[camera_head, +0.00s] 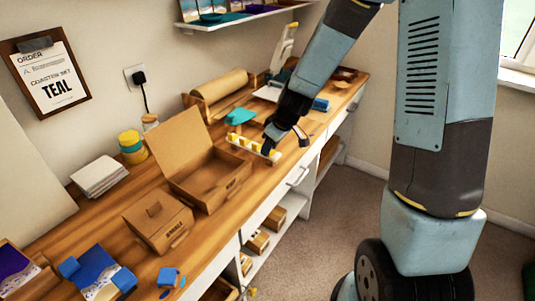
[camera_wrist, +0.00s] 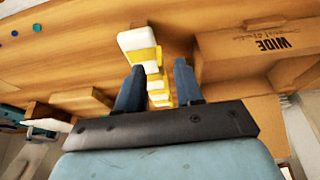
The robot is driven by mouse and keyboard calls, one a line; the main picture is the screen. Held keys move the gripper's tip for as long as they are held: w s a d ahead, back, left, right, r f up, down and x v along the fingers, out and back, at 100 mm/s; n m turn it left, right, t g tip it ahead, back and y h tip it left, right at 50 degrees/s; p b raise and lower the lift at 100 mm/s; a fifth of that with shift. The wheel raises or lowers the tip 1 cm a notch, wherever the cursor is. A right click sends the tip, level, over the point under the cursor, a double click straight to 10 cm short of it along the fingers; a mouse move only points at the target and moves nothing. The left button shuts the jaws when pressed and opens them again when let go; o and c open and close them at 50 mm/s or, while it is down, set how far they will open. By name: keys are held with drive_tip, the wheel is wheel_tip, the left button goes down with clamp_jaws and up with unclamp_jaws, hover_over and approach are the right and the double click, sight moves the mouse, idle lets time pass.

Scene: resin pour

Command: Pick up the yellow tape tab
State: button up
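Several yellow tape tabs (camera_head: 245,142) sit in a row on a pale strip on the wooden bench, near the open cardboard box. In the wrist view the row of yellow (camera_wrist: 146,55) and white pieces runs between and beyond my fingers. My gripper (camera_head: 285,143) is over the right end of the row. In the wrist view its two dark fingers (camera_wrist: 157,72) stand apart on either side of the row, with no clear contact. Part of the row is hidden behind my gripper's body. I cannot tell which single tab is meant.
An open cardboard box (camera_head: 217,187) stands left of the row, with a closed box (camera_head: 157,222) further left. A teal object (camera_head: 239,116) lies behind the row. A brown paper roll (camera_head: 219,88) is at the back. A blue item (camera_head: 320,104) lies to the right.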

drive_tip(key=shift+w+a+f, duration=0.1)
drive_tip(key=shift+a+f, duration=0.1)
drive_tip(key=shift+f, duration=0.35)
clamp_jaws()
